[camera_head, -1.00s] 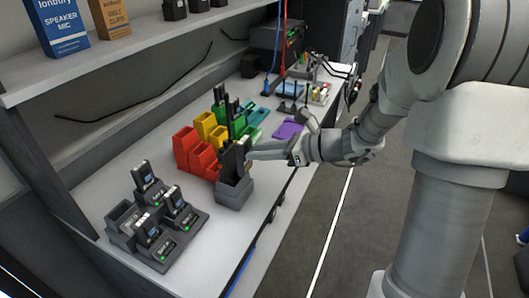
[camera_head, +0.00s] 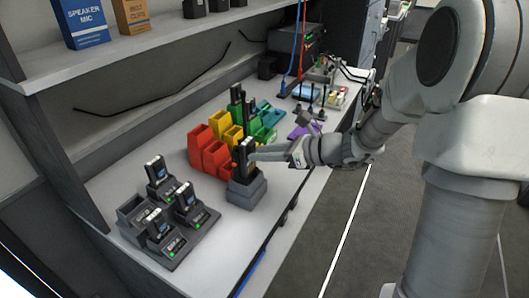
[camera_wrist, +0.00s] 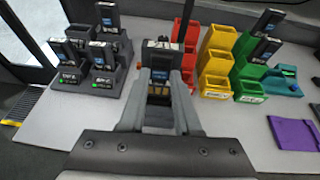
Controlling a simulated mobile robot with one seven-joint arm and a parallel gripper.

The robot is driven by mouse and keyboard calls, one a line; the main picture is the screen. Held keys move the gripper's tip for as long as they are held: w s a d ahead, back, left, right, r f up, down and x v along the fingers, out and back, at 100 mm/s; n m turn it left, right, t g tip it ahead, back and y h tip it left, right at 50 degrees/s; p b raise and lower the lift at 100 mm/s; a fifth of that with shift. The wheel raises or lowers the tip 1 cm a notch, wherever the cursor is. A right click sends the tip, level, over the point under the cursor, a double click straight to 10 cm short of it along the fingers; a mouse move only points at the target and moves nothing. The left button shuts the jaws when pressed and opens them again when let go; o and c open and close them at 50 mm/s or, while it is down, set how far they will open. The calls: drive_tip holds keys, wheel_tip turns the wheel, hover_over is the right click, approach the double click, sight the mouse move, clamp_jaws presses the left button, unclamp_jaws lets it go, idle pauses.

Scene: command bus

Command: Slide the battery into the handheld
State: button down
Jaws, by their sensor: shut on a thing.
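A dark handheld (camera_head: 240,160) stands upright in a grey block-shaped holder (camera_head: 246,193) near the front edge of the counter. My gripper (camera_head: 254,156) reaches in from the right at the handheld's upper part. In the wrist view, my gripper (camera_wrist: 160,88) is shut on a dark battery (camera_wrist: 160,76) with a blue label, directly in front of the handheld (camera_wrist: 161,47). The two dark bodies overlap, so I cannot tell how far the battery is in. A charger (camera_head: 176,250) at the left holds several similar batteries and has one empty bay.
Red bins (camera_head: 208,150), yellow bins (camera_head: 233,137) and green bins (camera_head: 262,132) stand close behind the holder. A purple mat (camera_head: 300,130) lies farther along the counter. A shelf (camera_head: 150,42) with boxes overhangs the back. Counter between charger and holder is clear.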

sight(251, 166)
drive_tip(key=shift+f+b, duration=1.35)
drive_tip(key=shift+f, duration=0.5)
drive_tip(key=shift+f, duration=0.25)
drive_tip(key=c, duration=0.5)
unclamp_jaws()
drive_tip(key=shift+c, duration=0.2)
drive_tip(key=shift+d, duration=0.1)
drive_tip(key=p+v, duration=0.3)
drive_tip(key=v, duration=1.4)
drive_tip(key=shift+s, duration=0.15)
drive_tip(key=shift+r, duration=0.15)
